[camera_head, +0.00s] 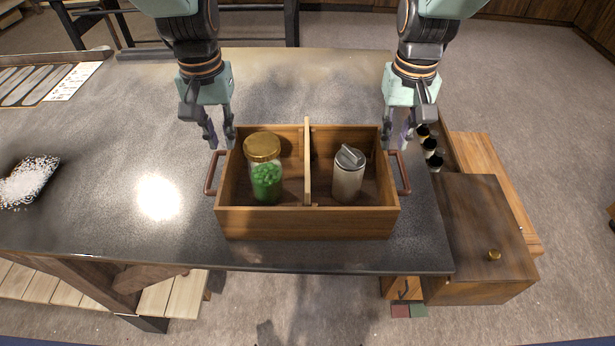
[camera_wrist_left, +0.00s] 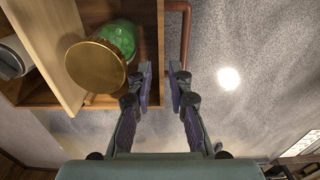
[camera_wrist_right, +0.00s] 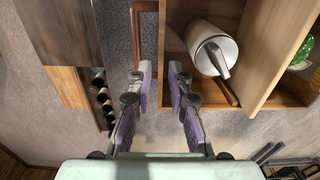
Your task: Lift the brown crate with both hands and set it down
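The brown crate (camera_head: 305,222) stands on the grey table, split by a central divider. Its left compartment holds a gold-lidded jar of green pieces (camera_head: 265,172); its right holds a pale lidded canister (camera_head: 347,175). A reddish-brown handle sticks out at each end: the left handle (camera_head: 211,175) and the right handle (camera_head: 403,173). My left gripper (camera_head: 220,142) is open and empty by the crate's back left corner. My right gripper (camera_head: 398,142) is open and empty by the back right corner. In the left wrist view (camera_wrist_left: 160,72) and right wrist view (camera_wrist_right: 159,70), neither gripper holds a handle.
A wooden cabinet with a round knob (camera_head: 484,238) stands against the table's right side, with dark bottles (camera_head: 431,150) behind it. A speckled white item (camera_head: 30,182) lies at the far left. The table (camera_head: 110,150) is clear left of the crate.

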